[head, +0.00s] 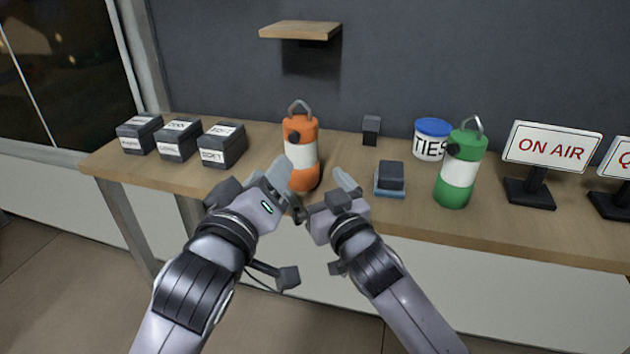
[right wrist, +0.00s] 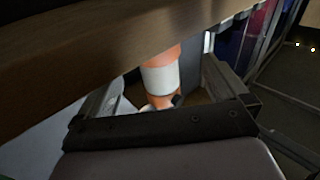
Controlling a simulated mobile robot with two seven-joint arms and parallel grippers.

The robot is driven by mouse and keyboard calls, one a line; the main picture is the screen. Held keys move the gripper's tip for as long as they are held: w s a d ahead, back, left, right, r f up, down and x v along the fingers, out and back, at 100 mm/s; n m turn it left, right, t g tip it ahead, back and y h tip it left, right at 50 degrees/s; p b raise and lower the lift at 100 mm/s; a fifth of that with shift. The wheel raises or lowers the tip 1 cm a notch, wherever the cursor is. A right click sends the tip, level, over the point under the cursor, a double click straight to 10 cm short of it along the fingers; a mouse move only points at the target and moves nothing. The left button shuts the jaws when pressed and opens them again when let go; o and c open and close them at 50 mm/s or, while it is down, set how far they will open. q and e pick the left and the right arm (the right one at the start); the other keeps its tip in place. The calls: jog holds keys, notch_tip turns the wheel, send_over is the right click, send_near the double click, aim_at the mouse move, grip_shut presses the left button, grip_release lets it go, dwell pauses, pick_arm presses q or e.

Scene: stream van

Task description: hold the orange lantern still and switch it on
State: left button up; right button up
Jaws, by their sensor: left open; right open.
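The orange lantern (head: 300,133) stands upright on the wooden table, with a white band, a grey top handle and a dark round knob on its upper left side. No clear glow shows on its band. My left gripper (head: 289,190) is open at the lantern's lower front left, its fingers overlapping the base in the head view; contact cannot be told. My right gripper (head: 328,194) is open just right of and in front of the lantern. In the right wrist view the lantern (right wrist: 160,77) appears inverted beyond the open fingers, with its dark knob near the bottom.
A green lantern (head: 453,194) stands to the right, near a blue-lidded tub (head: 430,142) and an ON AIR sign (head: 549,148). A small dark block on a blue base (head: 390,180) lies between the lanterns. Several labelled black boxes (head: 221,147) stand left. A shelf (head: 300,30) hangs above.

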aim_at(300, 163)
jog(key=shift+w+a+r+m+g, duration=0.1)
jog(key=shift+w+r+m+g, duration=0.05)
jog(key=shift+w, duration=0.3)
jog(key=shift+w+a+r+m+g, duration=0.1)
jog(key=shift+w+m+g, duration=0.05)
jog(key=shift+w, duration=0.3)
jog(key=shift+x, duration=3.35)
jog(key=shift+d, duration=0.1)
jog(key=c, duration=1.2)
pick_arm(q)
grip_shut()
pick_arm(e)
jog(key=shift+f, duration=0.1)
